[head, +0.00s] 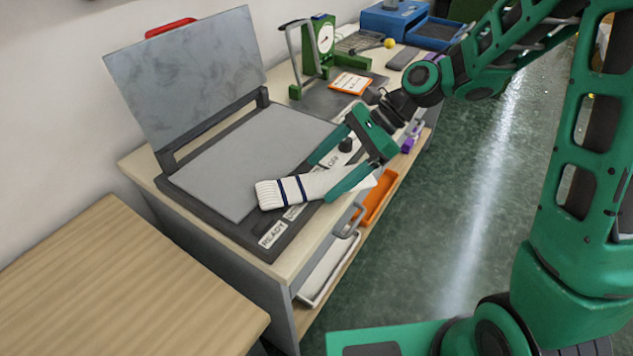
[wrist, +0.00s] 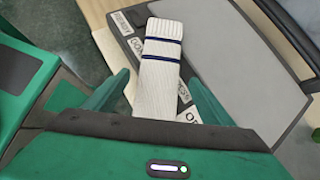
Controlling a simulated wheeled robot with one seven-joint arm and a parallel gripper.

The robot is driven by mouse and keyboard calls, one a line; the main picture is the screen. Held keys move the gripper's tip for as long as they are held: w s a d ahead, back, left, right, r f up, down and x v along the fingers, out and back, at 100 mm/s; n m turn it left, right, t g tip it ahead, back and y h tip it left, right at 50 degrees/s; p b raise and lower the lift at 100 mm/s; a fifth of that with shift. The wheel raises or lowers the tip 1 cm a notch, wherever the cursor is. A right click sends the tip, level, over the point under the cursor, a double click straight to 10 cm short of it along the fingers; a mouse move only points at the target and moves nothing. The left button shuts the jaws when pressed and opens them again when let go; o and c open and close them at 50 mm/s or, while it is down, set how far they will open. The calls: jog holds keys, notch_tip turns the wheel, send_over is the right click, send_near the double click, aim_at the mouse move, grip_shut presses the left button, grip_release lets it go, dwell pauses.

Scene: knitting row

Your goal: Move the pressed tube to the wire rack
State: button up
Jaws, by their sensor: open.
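The pressed tube (head: 290,190) is a white ribbed knit piece with two navy stripes. It lies across the front edge of the open press, over the label strip, partly hidden by my gripper. My gripper (head: 343,176) is open, with one finger on each side of the tube's near end. In the wrist view the tube (wrist: 160,75) runs between the two fingers (wrist: 162,95), with gaps showing on both sides. A dark wire grid (head: 358,43), which may be the wire rack, lies toward the back of the bench.
The press lid (head: 190,75) stands raised behind its grey plate (head: 250,160). A green dial gauge (head: 320,45), an orange-edged card (head: 351,83) and a blue box (head: 397,17) stand farther back. An orange tray (head: 377,198) sits below the bench front. A wooden table (head: 110,285) is bare.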

jog(key=shift+s+a+f, duration=0.1)
jog(key=shift+a+f, duration=0.4)
jog(key=shift+c, duration=0.7)
jog(key=c, duration=1.1)
